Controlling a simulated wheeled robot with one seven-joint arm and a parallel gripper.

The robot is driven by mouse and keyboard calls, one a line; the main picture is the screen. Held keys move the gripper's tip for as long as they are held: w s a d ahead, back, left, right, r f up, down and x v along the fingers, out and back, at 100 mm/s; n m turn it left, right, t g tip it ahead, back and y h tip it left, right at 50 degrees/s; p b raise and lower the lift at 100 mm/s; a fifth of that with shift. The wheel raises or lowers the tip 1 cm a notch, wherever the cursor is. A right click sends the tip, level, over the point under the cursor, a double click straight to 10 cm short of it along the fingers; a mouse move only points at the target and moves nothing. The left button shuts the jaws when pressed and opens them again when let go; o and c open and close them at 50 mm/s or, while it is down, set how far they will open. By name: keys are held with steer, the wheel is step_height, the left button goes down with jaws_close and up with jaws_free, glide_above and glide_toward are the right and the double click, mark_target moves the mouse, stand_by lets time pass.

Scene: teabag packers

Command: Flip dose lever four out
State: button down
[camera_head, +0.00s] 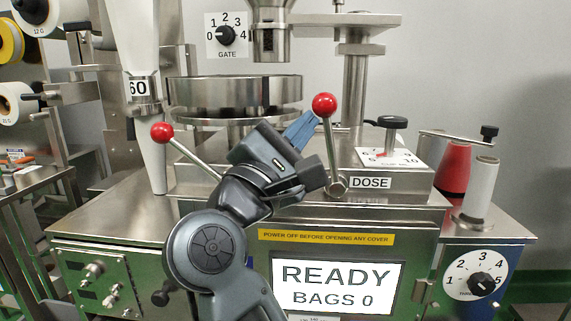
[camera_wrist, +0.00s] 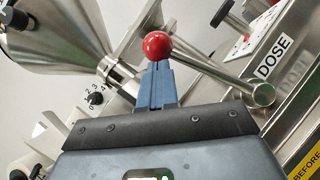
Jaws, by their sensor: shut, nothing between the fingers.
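The dose lever is a metal rod with a red ball (camera_head: 324,105), rising from a round pivot (camera_head: 337,184) beside the DOSE label (camera_head: 370,183). It stands nearly upright, tipped slightly left in the head view. My gripper (camera_head: 314,118) has its blue fingers shut and empty, with the tips at the ball's left. In the wrist view, the fingertips (camera_wrist: 157,66) meet the lower edge of the red ball (camera_wrist: 157,46) in the picture; I cannot tell whether they touch. The rod (camera_wrist: 215,72) runs right to its pivot. No number shows on the lever.
A second red-ball lever (camera_head: 162,132) leans left beyond my arm. A steel bowl (camera_head: 235,90) stands behind. A black-knobbed post (camera_head: 392,123), a red cone (camera_head: 453,170) and a white spool (camera_head: 480,190) stand right. The screen (camera_head: 336,286) reads READY, BAGS 0.

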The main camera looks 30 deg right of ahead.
steer(key=shift+s+d+r+m+g+b, duration=0.3)
steer(key=shift+d+m+g+b, duration=0.2)
steer(key=shift+m+g+b, duration=0.25)
steer(key=shift+s+d+r+m+g+b, duration=0.2)
steer(key=shift+s+d+m+g+b, duration=0.25)
steer(key=shift+m, duration=0.4)
steer(key=shift+d+y, duration=0.15)
steer(key=shift+y, duration=0.15)
steer(key=shift+f+b, duration=0.15)
steer(key=shift+b, duration=0.15)
steer(key=w+f+b+v, duration=0.1)
steer(key=b+v, duration=0.3)
steer(key=v, duration=0.9)
steer(key=shift+w+a+f, duration=0.15)
steer(key=shift+w+a, duration=0.25)
steer(key=shift+w, duration=0.35)
